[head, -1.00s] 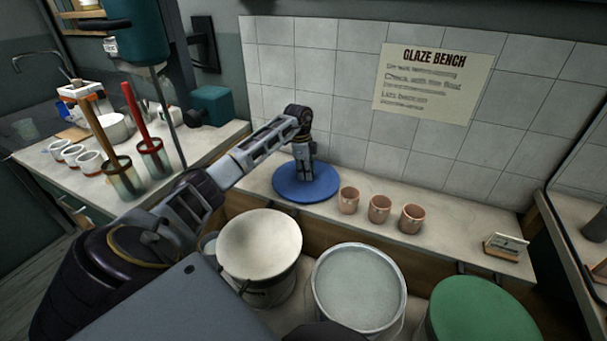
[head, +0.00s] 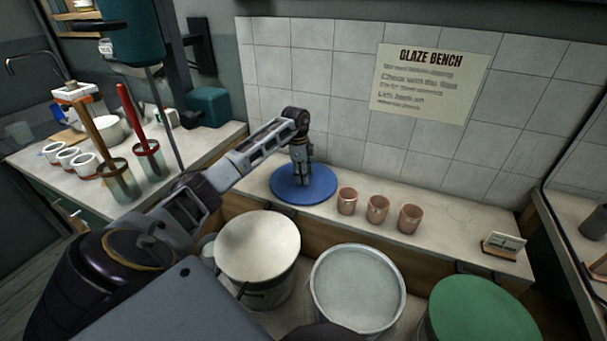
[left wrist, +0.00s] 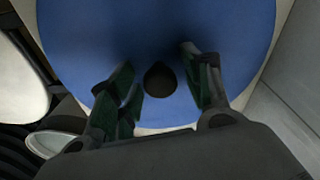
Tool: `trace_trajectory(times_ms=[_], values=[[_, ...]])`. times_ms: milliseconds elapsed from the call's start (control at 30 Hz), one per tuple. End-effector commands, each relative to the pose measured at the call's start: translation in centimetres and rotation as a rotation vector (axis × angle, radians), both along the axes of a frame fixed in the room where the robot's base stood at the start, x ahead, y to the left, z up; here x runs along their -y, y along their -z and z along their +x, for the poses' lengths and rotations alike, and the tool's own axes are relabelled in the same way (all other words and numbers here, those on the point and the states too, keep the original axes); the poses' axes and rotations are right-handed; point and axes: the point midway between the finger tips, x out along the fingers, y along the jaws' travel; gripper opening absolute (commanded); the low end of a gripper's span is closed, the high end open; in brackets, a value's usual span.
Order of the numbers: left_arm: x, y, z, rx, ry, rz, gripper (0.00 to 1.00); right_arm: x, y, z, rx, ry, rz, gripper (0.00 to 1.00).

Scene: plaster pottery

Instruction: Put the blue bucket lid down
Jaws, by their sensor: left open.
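The round blue bucket lid (head: 283,188) lies flat on the back bench, against the tiled wall and left of the clay cups. My left gripper (head: 303,183) points down over the lid's middle. In the left wrist view the blue lid (left wrist: 100,40) fills most of the picture, with a dark round knob (left wrist: 159,79) at its centre. The fingers of my left gripper (left wrist: 160,85) stand apart on either side of the knob, with gaps visible between. Whether the fingertips touch the lid is hidden. My right gripper is not in view.
Three clay cups (head: 377,209) stand right of the lid. Below the bench are a bucket with a cream lid (head: 257,245), an open bucket of pale glaze (head: 358,288) and a green-lidded one (head: 483,313). A small card (head: 503,245) stands at the bench's right end.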

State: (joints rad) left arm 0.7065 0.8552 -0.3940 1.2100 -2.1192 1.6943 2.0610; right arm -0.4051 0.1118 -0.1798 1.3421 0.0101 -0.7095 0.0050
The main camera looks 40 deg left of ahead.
Motion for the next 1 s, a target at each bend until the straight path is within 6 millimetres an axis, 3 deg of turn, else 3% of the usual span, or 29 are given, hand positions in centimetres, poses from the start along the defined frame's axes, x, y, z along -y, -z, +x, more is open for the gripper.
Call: trace_trajectory(times_ms=[367,800,1000], values=[[-0.1,-1.0,0.0,0.001,0.0,0.0,0.49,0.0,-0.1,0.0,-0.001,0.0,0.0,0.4],[-0.7,-6.2,-0.3,0.002,0.0,0.001,0.49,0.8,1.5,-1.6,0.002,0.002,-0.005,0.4],[-0.8,-7.5,-0.4,0.001,0.0,0.0,0.49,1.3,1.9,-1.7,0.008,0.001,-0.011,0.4]])
